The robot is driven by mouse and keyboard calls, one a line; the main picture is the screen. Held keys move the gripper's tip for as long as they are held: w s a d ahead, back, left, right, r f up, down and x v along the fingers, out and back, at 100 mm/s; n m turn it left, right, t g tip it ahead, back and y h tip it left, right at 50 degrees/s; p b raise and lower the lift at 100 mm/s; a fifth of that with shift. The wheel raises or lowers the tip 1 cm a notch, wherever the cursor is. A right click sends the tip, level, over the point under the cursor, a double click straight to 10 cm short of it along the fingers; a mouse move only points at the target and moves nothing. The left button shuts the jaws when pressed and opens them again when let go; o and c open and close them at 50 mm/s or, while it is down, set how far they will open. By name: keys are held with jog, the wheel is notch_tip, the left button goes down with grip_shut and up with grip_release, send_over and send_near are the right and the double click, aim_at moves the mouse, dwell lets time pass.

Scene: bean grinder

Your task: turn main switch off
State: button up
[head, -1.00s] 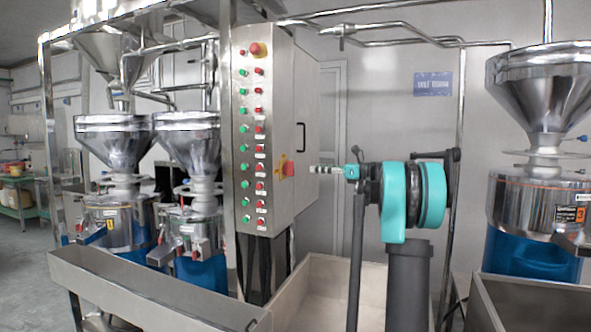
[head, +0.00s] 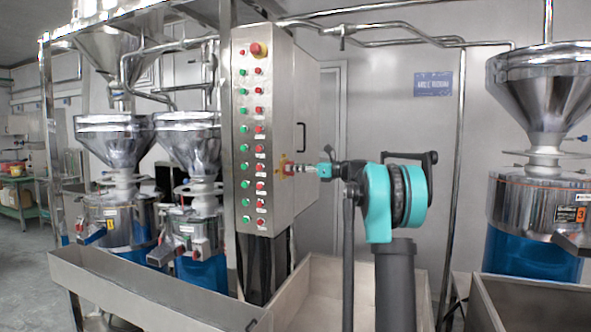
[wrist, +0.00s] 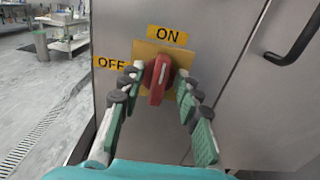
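The red main switch (wrist: 158,80) sits on a yellow plate on the side of the steel control cabinet. An ON label (wrist: 167,35) is above it and an OFF label (wrist: 110,63) to its left. The knob's long grip stands close to vertical, in line with ON. My gripper (wrist: 158,74) is open, with one finger on each side of the knob; I cannot tell whether either touches it. In the head view my gripper (head: 302,170) reaches left to the cabinet's side and mostly hides the switch.
The control cabinet (head: 300,110) has green and red buttons on its front (head: 252,130) and a black door handle (wrist: 295,35) right of the switch. Steel troughs (head: 150,290) stand below. Grinders with funnels stand left and right (head: 530,200).

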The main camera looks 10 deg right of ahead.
grip_shut()
jog(key=n, duration=1.2)
jog(key=shift+s+a+f+n, duration=0.2)
jog(key=shift+s+f+n, duration=0.1)
jog(key=shift+s+n, duration=0.1)
jog(key=shift+f+n, duration=0.15)
jog(key=shift+n, duration=1.15)
jog(key=shift+f+n, duration=0.1)
jog(key=shift+n, duration=1.2)
